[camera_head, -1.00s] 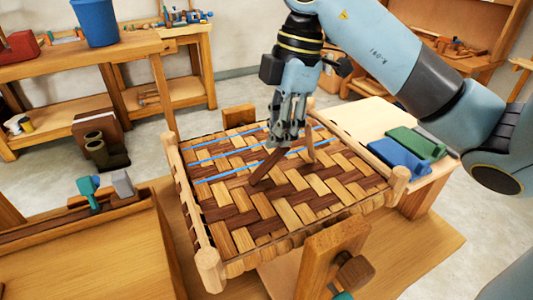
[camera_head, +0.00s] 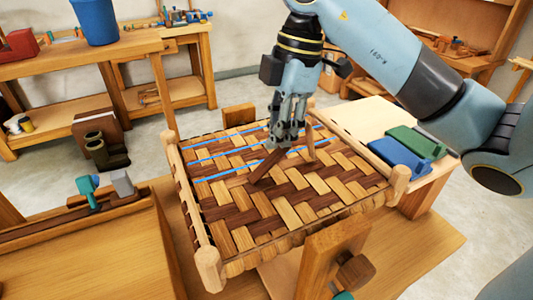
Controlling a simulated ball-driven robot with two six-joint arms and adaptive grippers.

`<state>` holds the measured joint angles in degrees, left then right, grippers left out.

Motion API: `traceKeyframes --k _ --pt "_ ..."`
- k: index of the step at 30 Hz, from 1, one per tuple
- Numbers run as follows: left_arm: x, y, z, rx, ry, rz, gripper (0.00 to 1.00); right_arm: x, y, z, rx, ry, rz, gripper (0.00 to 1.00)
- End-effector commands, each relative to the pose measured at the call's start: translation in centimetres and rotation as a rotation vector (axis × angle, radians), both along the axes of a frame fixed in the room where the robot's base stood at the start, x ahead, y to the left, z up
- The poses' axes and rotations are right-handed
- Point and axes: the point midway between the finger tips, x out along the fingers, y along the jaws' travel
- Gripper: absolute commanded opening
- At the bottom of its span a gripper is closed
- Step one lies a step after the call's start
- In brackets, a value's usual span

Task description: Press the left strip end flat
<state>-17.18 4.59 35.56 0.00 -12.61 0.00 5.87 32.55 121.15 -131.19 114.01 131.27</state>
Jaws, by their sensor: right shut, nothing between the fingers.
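The woven bark seat (camera_head: 275,205) sits in a light wooden frame, with dark and pale strips crossing and blue lines over its far part. A dark strip end (camera_head: 266,165) sticks up at a slant from the weave, left of and below my right gripper. My right gripper (camera_head: 284,143) is shut and empty, pointing down over the far middle of the seat beside the dark strip end. I cannot tell whether it touches the strip. My left gripper is not in view.
A wooden clamp post (camera_head: 330,258) stands at the seat's near edge. Blue (camera_head: 398,157) and green (camera_head: 418,141) tools lie on the board at the right. A bench (camera_head: 90,250) with a teal-handled tool (camera_head: 88,188) is at the left. A blue bucket (camera_head: 96,22) stands on the back bench.

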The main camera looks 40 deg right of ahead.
Motion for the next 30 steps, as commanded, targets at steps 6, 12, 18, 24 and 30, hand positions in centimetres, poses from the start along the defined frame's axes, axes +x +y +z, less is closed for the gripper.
traceKeyframes --k 6,12,18,24,30 --pt "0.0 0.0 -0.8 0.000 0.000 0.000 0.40 0.0 0.0 -1.1 0.000 0.001 0.000 0.00" --pt "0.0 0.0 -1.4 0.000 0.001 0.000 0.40 0.0 0.0 -1.9 0.001 0.001 0.000 0.00" --pt "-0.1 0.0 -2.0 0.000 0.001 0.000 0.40 0.0 0.0 -2.7 0.001 0.001 0.000 0.00" --pt "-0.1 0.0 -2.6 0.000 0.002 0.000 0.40 0.0 0.0 -3.5 0.001 0.001 -0.001 0.00" --pt "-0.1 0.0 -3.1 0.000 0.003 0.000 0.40 0.0 0.0 -4.3 0.000 0.001 -0.001 0.00"
